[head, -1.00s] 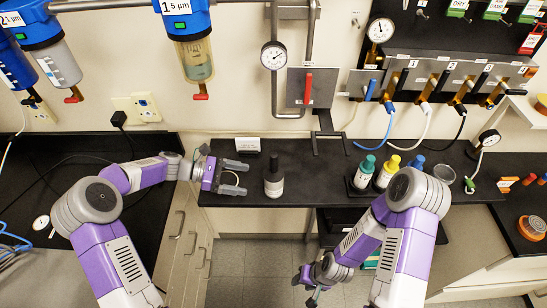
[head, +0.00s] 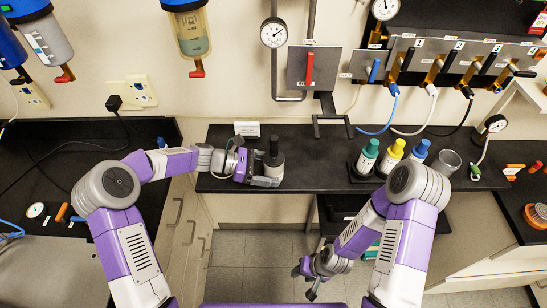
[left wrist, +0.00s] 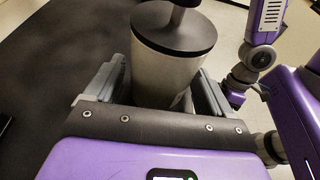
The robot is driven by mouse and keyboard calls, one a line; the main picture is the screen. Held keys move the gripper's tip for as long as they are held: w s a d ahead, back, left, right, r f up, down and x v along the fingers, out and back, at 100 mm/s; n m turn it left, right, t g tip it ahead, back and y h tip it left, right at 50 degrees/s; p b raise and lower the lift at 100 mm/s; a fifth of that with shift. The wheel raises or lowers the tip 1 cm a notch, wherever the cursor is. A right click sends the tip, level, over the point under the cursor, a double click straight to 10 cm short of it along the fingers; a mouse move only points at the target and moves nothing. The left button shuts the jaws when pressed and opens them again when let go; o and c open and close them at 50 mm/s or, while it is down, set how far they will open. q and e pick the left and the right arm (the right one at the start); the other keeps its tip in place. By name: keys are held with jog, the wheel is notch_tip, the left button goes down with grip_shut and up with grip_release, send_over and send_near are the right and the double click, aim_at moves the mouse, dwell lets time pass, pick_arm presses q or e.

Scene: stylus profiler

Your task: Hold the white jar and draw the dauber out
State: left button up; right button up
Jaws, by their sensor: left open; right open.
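The white jar (head: 274,169) stands upright on the dark bench, with a dark lid and the dauber's dark knob (head: 273,146) on top. My left gripper (head: 268,170) is open, with its fingers on either side of the jar. In the left wrist view the jar (left wrist: 160,75) sits between the two grey fingers, its round dark lid (left wrist: 174,30) above them; whether a finger touches it I cannot tell. My right gripper (head: 312,290) is open, empty and low, in front of the bench and over the floor.
A dark rack (head: 356,172) holds green-, yellow- and blue-capped bottles right of the jar, with a clear beaker (head: 447,163) beyond. A small white sign (head: 247,129) stands behind the jar. The bench between jar and rack is clear.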

pick_arm(q)
grip_shut()
dwell(0.9)
jog(key=shift+f, duration=0.15)
dwell(0.5)
